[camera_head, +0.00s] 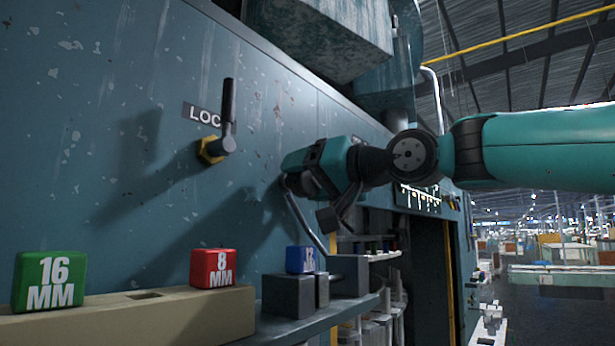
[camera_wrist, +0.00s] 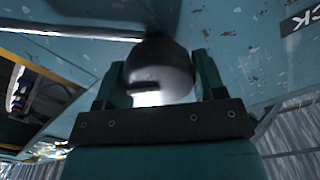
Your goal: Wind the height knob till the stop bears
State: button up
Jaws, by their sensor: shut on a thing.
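The height knob (camera_wrist: 160,70) is a dark round knob with a shiny face, seen between my jaws in the wrist view. In the head view my gripper hides it. My gripper (camera_head: 290,172) reaches in from the right against the blue-green machine panel (camera_head: 90,130). In the wrist view my gripper (camera_wrist: 157,66) is shut on the knob, with one finger on each side. The stop cannot be made out, so whether it bears does not show.
A black lever (camera_head: 228,115) on a brass nut stands left of my gripper, by a partly hidden "LOC" label (camera_head: 201,114). Below are green 16 MM (camera_head: 48,281), red 8 MM (camera_head: 213,268) and blue (camera_head: 299,260) blocks. A bent metal rod (camera_head: 305,222) runs just below my gripper.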

jog(key=o, duration=0.9)
jog(key=shift+c, duration=0.2)
jog(key=b+v, duration=0.6)
jog(key=v, duration=1.1)
jog(key=shift+s+b, duration=0.25)
jog(key=shift+b, duration=0.05)
jog(key=shift+d+f, duration=0.1)
jog(key=shift+d, duration=0.05)
